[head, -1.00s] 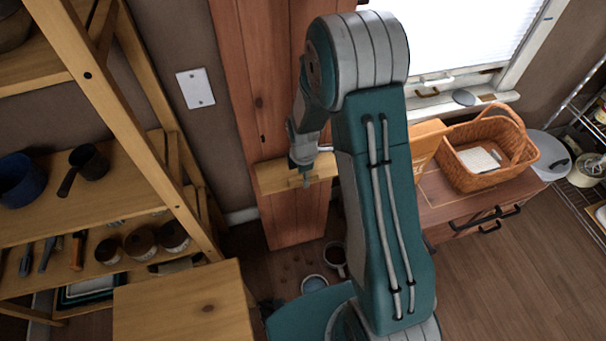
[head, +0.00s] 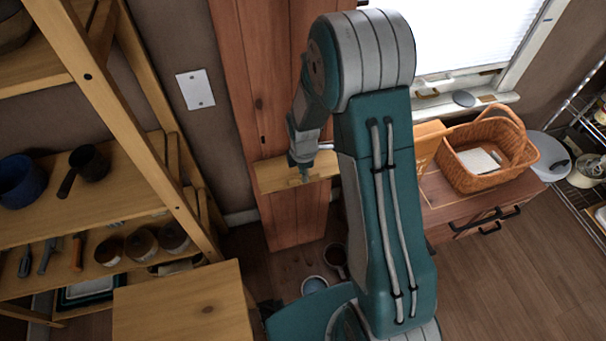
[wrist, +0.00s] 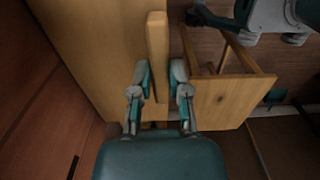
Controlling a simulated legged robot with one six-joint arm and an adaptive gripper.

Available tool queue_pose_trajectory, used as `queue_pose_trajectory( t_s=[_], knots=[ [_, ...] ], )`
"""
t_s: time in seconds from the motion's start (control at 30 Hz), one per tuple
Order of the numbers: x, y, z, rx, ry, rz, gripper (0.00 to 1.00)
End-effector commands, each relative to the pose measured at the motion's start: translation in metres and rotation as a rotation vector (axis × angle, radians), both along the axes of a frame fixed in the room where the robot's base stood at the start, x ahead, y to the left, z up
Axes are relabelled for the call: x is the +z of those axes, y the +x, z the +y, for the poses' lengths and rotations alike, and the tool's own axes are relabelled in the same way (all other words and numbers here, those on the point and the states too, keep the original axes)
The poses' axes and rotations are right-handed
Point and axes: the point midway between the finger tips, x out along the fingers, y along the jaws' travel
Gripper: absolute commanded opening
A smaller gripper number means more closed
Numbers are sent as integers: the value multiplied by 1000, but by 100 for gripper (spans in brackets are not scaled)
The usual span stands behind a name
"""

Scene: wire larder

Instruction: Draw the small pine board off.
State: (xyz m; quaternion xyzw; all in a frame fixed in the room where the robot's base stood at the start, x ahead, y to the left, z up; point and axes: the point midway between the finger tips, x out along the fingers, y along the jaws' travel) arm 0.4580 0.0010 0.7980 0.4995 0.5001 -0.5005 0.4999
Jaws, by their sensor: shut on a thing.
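The small pine board (head: 268,177) is pale and plain. In the head view it stands across the front of a tall reddish plank door (head: 283,215), with its right part behind my arm. In the wrist view it is the broad pale panel (wrist: 95,50), with a narrow raised wooden bar (wrist: 157,45) along it. My gripper (head: 303,178) is at the board's front face. In the wrist view my gripper (wrist: 160,70) has one finger on each side of the bar and is shut on it. Any gap behind the board is hidden.
A pine stool (head: 185,305) stands low in front, left of my arm. A pine shelf (head: 90,210) with pots and tools is at left. At right, a wicker basket (head: 490,150) sits on a wooden cabinet (head: 460,205). Bowls (head: 315,285) lie on the floor below the board.

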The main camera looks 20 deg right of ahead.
Motion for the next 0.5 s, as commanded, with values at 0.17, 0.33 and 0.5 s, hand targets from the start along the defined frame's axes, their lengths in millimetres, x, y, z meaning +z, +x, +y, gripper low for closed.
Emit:
queue_pose_trajectory(
  t_s=[0.17,0.33,0.5],
  knots=[
    [1,0,0,0,0,-1,0],
    [2,0,0,0,0,-1,0],
    [12,1,0,0,0,-2,0]
  ],
)
